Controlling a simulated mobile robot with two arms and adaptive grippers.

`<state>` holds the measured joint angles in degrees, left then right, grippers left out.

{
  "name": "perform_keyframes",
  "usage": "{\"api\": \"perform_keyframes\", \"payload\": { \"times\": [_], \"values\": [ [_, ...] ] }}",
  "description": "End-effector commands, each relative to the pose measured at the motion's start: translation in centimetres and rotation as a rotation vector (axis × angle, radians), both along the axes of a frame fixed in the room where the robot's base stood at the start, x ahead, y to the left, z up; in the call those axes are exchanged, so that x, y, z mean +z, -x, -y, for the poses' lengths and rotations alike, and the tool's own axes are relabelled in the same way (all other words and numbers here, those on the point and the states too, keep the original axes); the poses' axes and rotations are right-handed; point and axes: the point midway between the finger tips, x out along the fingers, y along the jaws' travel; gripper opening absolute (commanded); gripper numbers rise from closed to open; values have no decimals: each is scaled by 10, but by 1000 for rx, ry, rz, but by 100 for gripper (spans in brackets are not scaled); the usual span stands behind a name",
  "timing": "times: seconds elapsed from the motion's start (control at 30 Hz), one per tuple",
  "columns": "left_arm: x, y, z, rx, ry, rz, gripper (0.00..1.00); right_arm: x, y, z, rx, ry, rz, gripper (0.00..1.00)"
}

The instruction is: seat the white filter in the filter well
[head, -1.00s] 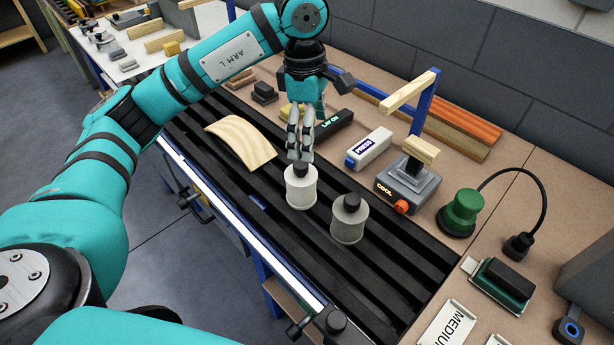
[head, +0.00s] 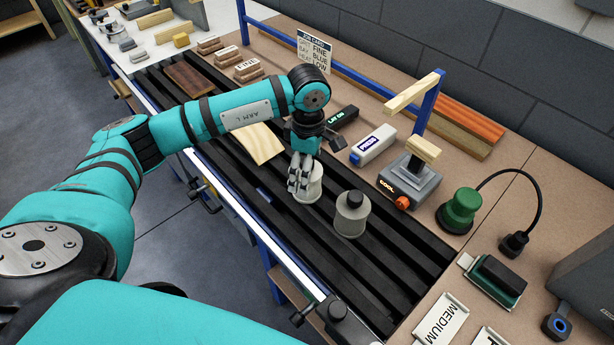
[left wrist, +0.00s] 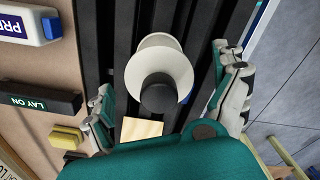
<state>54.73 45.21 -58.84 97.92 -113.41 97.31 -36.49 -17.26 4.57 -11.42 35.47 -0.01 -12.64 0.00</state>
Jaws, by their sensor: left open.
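The white filter (head: 311,187), a pale cylinder with a dark knob, stands upright on the black slatted bed (head: 400,268). It also shows in the left wrist view (left wrist: 160,58), seen from above with its black knob towards me. My left gripper (head: 300,180) is open, low over the white filter, and its fingers partly hide it in the head view. In the left wrist view the spread fingers of this gripper (left wrist: 167,95) lie either side of the filter, with gaps. I cannot make out the filter well. My right gripper is not in view.
A similar grey cylinder (head: 351,215) stands close to the right of the white filter. A pale wood sheet (head: 262,143) lies behind my gripper. A grey COOL block (head: 408,180), a PRESS block (head: 373,145) and a green knobbed unit (head: 460,210) stand along the bench.

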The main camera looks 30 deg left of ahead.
Motion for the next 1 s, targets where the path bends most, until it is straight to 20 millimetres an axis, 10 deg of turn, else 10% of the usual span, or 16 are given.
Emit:
{"api": "perform_keyframes", "payload": {
  "times": [0.53,1.0],
  "values": [
    [-40,-1,-1,0,0,-1,97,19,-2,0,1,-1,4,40],
    [-40,-1,-1,0,1,0,37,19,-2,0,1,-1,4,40]
  ]
}}
